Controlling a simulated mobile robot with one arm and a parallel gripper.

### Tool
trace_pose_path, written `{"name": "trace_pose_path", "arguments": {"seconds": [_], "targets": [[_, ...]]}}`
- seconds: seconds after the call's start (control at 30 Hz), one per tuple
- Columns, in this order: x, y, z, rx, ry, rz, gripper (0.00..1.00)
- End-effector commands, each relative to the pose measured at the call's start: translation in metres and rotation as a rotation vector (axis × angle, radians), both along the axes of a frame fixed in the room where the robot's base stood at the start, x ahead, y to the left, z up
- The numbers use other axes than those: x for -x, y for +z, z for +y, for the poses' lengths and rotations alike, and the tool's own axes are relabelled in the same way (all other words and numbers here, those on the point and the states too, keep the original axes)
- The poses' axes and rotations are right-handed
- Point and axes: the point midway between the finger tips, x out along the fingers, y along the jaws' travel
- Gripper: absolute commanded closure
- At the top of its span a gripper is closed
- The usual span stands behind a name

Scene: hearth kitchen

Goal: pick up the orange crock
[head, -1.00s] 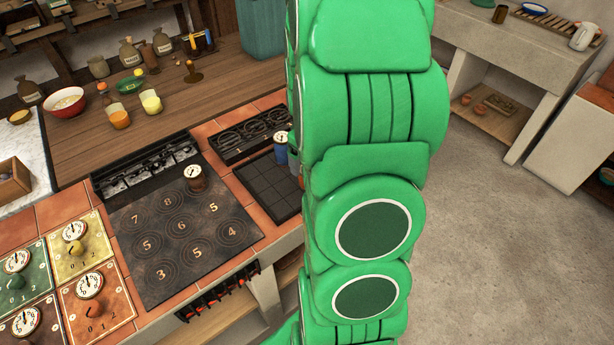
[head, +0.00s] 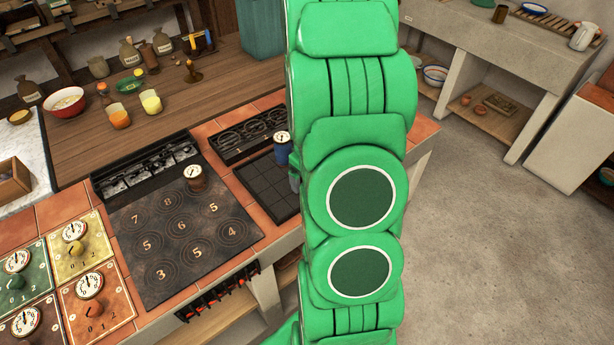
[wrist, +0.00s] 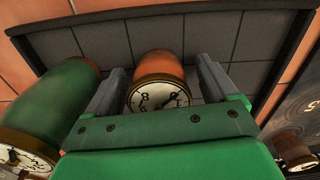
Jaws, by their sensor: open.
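The orange crock (wrist: 158,64) shows in the wrist view, with a cream dial on its near end. It lies between the two grey fingers of my gripper (wrist: 161,82), which are open on either side of it. I cannot tell whether either finger touches it. In the head view the crock is hidden behind my green arm, and only a sliver of my gripper (head: 294,178) shows at the arm's left edge.
A green crock (wrist: 52,108) stands close on the left in the wrist view. A brown crock (wrist: 293,150) is at lower right, on the dark stove plate (head: 150,235).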

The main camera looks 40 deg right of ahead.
Motion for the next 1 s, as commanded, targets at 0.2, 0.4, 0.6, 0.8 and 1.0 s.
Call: {"name": "trace_pose_path", "arguments": {"seconds": [0.2, 0.4, 0.6, 0.8, 1.0], "targets": [[-0.0002, -0.0014, -0.0003, 0.001, 0.0, -0.001, 0.13], [-0.0002, -0.0013, -0.0002, 0.001, 0.0, -0.001, 0.38], [-0.0003, -0.0012, -0.0003, 0.001, 0.0, -0.001, 0.69], [-0.0002, -0.0011, -0.0003, 0.001, 0.0, -0.001, 0.84], [-0.0005, 0.0009, -0.0003, 0.001, 0.0, -0.001, 0.84]]}}
